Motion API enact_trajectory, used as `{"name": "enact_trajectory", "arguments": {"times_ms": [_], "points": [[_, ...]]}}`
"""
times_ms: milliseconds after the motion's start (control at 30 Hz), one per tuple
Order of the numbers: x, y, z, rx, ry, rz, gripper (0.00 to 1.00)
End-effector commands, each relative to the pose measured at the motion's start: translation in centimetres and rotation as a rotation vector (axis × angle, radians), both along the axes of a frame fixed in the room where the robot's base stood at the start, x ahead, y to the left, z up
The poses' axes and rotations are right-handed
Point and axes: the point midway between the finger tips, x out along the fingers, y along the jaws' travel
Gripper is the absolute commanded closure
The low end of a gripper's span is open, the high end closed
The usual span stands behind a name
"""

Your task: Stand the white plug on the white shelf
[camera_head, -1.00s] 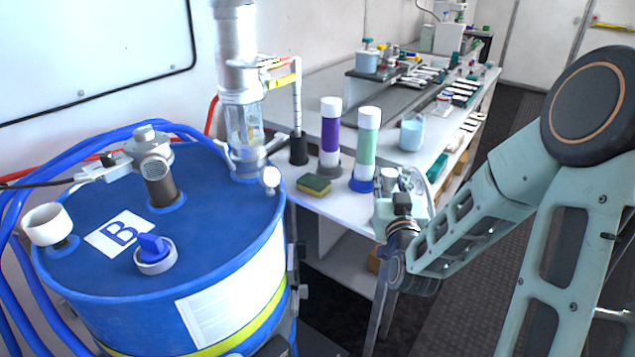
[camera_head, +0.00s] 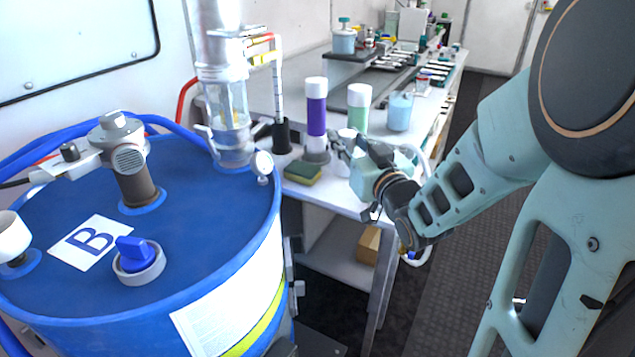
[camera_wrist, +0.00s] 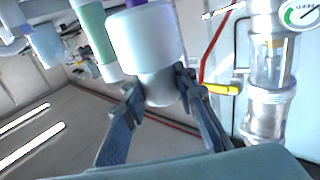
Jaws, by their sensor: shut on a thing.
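The white plug (camera_wrist: 147,38) is a wide white cylinder with a narrower lower part, seen close up in the wrist view. My gripper (camera_wrist: 158,88) is shut on that narrower part, one finger on each side. In the head view the plug (camera_head: 345,137) is partly hidden by my gripper (camera_head: 352,150), which is over the near end of the white bench. A white shelf (camera_head: 335,253) lies low under the white bench top (camera_head: 335,193). The plug is held clear of that shelf.
A purple bottle (camera_head: 316,115), a green bottle (camera_head: 358,108) and a sponge (camera_head: 302,173) stand near the gripper on the bench. A blue drum (camera_head: 215,245) fills the left. A cardboard box (camera_head: 368,245) sits on the low shelf; its left part is bare.

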Motion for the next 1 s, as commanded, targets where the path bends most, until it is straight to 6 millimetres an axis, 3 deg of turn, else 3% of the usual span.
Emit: {"name": "enact_trajectory", "arguments": {"times_ms": [300, 467, 567, 933, 1000], "points": [[-3.2, -0.3, -0.6, -0.001, -0.003, 0.093, 1.0], [-3.5, -0.5, -0.7, 0.001, -0.001, 0.102, 1.0], [-2.4, -0.5, -1.3, 0.004, 0.001, 0.104, 1.0], [5.2, -0.6, -4.7, 0.004, 0.0, 0.104, 1.0], [6.2, -0.6, -6.1, 0.006, 0.002, 0.104, 1.0]]}}
